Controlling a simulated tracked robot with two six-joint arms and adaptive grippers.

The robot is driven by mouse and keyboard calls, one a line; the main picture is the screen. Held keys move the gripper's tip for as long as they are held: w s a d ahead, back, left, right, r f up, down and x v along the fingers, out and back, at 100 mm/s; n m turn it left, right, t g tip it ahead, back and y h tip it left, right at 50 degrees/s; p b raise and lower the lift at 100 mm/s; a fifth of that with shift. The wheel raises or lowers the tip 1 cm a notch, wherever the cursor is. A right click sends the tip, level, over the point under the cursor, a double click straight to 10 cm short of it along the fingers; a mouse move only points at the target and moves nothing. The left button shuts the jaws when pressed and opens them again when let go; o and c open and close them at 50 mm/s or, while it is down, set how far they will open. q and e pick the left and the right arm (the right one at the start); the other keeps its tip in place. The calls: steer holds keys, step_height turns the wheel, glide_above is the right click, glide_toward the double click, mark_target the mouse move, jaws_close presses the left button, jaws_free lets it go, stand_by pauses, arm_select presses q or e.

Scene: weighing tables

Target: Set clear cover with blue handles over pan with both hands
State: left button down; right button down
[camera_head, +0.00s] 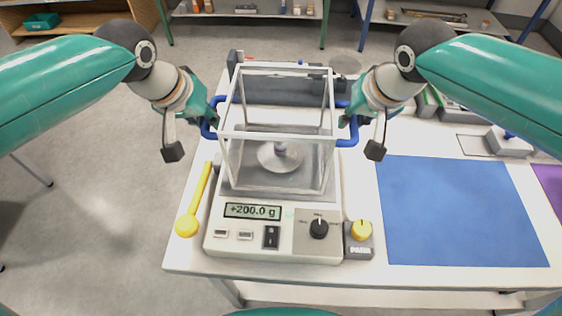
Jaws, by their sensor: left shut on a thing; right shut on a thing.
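The clear cover (277,133) is a see-through box with pale edges and a blue handle on each side. It is around the pan (281,157) of the scale (268,238) in the picture. I cannot tell whether its lower edge touches the scale. A small weight (281,148) stands on the pan, seen through the cover. My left gripper (209,122) is shut on the left blue handle. My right gripper (351,122) is shut on the right blue handle. The scale's display reads +200.0 g.
A yellow spoon-like tool (195,200) lies left of the scale on the white table (350,185). A small grey box with a yellow knob (361,231) stands at its right. A blue mat (455,210) lies further right, bare. Grey and green items stand behind it.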

arm_select(q)
steer(key=shift+a+f+b, duration=0.15)
steer(key=shift+f+b, duration=0.35)
steer(key=shift+f, duration=0.2)
arm_select(e)
steer(key=shift+d+f, duration=0.2)
steer(key=shift+f, duration=0.5)
arm_select(q)
steer(key=c, duration=1.4)
jaws_free()
steer(key=shift+r, duration=0.1)
steer(key=shift+c, duration=0.2)
arm_select(e)
steer(key=c, duration=1.4)
jaws_free()
steer(key=shift+r, duration=0.1)
steer(key=shift+c, duration=0.2)
arm_select(q)
steer(key=shift+o, duration=1.4)
arm_select(e)
steer(key=shift+o, duration=1.4)
steer(key=shift+a, duration=0.1)
